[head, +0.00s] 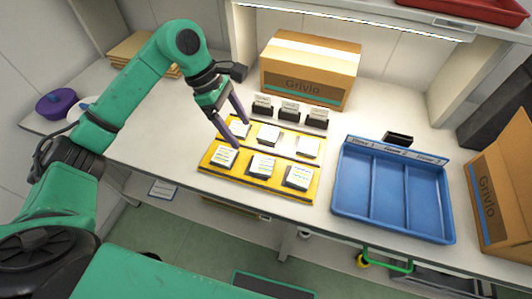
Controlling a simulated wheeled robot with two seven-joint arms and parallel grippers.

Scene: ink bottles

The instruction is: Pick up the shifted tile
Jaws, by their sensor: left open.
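A yellow board (208,168) on the table holds two rows of three white-topped tiles. The back row has a left tile (241,129), a middle tile (268,135) and a right tile (307,148). The front row has a left tile (224,157), a middle tile (262,166) and a right tile (298,177). I cannot tell for certain which is shifted. My left gripper (240,134) is open and points down at the back-left tile, with its fingers on either side of it in the picture. The fingers partly hide that tile; contact is unclear. My right gripper is out of view.
Three dark holders with white cards (289,111) stand behind the board. A blue tray (338,200) with three compartments lies to the right. A cardboard box (308,72) stands behind, and another (500,185) at the right edge. Table space left of the board is clear.

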